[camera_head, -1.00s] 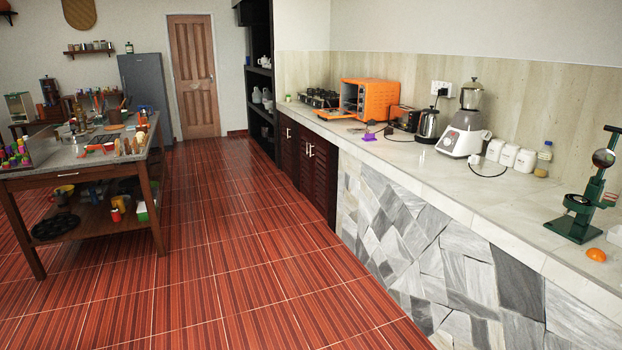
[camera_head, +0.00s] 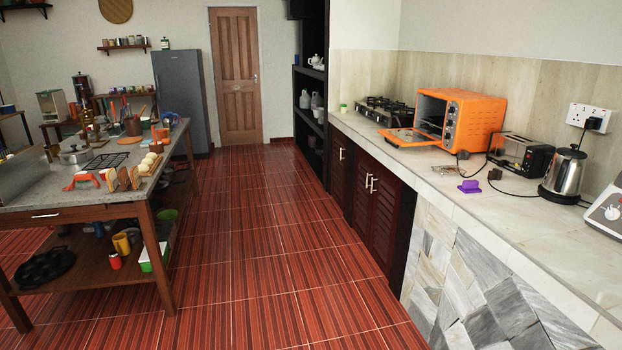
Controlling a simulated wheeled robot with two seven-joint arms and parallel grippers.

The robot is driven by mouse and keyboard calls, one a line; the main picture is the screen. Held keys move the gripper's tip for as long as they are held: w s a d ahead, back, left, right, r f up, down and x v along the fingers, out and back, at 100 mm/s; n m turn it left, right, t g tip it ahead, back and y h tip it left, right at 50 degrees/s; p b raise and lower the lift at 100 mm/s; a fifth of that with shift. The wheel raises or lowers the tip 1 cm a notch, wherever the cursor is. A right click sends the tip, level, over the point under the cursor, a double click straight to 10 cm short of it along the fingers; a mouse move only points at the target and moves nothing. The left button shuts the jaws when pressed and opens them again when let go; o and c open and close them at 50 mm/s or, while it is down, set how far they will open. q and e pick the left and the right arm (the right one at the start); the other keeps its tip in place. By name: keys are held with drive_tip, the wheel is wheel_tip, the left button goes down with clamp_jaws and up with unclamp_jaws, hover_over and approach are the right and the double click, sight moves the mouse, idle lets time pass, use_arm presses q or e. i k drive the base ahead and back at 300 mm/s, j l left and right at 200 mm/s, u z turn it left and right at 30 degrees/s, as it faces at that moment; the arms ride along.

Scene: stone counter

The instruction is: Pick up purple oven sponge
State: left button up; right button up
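A small purple sponge (camera_head: 469,186) lies on the stone counter (camera_head: 440,196), close to its front edge. It is in front of an orange oven (camera_head: 467,119) whose door hangs open toward the front left. A black cable runs on the counter just behind the sponge. Neither of my grippers shows in this view, and nothing is seen touching the sponge.
A toaster (camera_head: 519,151) and a kettle (camera_head: 564,174) stand right of the sponge. A gas stove (camera_head: 391,109) is farther back. A crowded wooden table (camera_head: 150,208) stands at the left. The red tiled floor (camera_head: 262,258) between table and counter is clear.

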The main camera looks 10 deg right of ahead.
sight(468, 187)
drive_tip(key=i+z, duration=0.2)
drive_tip(key=i, duration=0.25)
drive_tip(key=i+z, duration=0.25)
drive_tip(key=i, duration=0.25)
drive_tip(key=i+j+z, duration=0.2)
drive_tip(key=i, duration=0.25)
drive_tip(key=i+j+z, duration=0.25)
drive_tip(key=i, duration=0.2)
drive_tip(key=i+l+z, duration=0.15)
drive_tip(key=i+z, duration=0.6)
drive_tip(key=i, duration=0.2)
drive_tip(key=i+j+z, duration=0.2)
drive_tip(key=i+z, duration=0.2)
drive_tip(key=i, duration=0.05)
